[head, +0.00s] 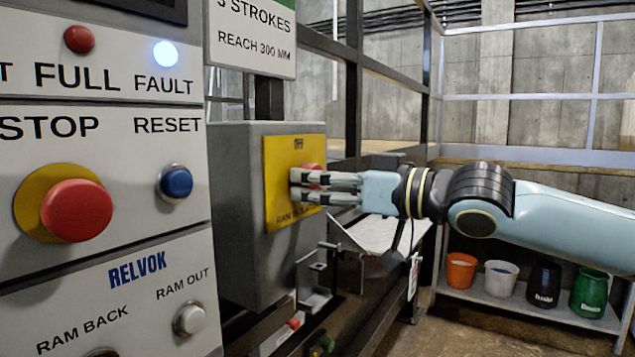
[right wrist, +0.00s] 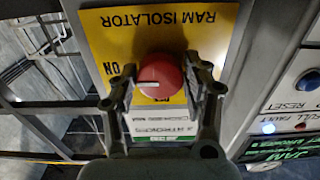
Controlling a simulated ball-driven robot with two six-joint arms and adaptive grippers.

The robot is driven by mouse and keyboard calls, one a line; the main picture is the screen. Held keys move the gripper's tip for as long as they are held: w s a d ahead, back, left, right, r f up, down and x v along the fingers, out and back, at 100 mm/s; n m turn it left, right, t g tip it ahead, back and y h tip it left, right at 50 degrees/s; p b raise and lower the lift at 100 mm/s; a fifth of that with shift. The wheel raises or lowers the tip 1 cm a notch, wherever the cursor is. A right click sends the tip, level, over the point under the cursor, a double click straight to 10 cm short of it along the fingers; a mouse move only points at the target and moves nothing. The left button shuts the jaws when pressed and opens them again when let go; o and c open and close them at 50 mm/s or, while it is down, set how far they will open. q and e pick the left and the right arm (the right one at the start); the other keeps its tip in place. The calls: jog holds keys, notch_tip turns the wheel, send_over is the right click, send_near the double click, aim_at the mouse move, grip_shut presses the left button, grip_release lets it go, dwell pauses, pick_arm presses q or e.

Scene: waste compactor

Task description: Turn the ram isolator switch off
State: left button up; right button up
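The ram isolator switch is a round red knob (right wrist: 162,76) on a yellow plate (head: 284,211), fixed to the side of a grey box. In the right wrist view the plate reads "RAM ISOLATOR", with "ON" at the left of the knob. The knob's white pointer line lies to the left, toward the "ON" side. My right gripper (right wrist: 160,85) has one finger on each side of the knob, with the tips seeming to touch it. In the head view the right gripper (head: 297,185) reaches in from the right and partly hides the knob. My left gripper is out of view.
The control panel at the left carries a red stop button (head: 76,210), a blue reset button (head: 176,183) and a lit fault lamp (head: 165,54). The grey box (head: 238,210) stands beside it. Several pots sit on a low shelf (head: 520,303) at the right.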

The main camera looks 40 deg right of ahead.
jog(key=c, duration=0.4)
jog(key=shift+c, duration=1.1)
pick_arm(q)
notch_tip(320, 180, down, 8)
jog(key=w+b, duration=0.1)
jog(key=b, duration=0.7)
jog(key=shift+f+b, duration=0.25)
jog(key=shift+b, duration=0.05)
pick_arm(e)
jog(key=shift+d+n, duration=0.1)
jog(key=shift+n, duration=8.9)
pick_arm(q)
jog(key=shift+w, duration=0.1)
pick_arm(e)
jog(key=o, duration=1.1)
jog(key=shift+o, duration=0.2)
jog(key=shift+r, duration=0.1)
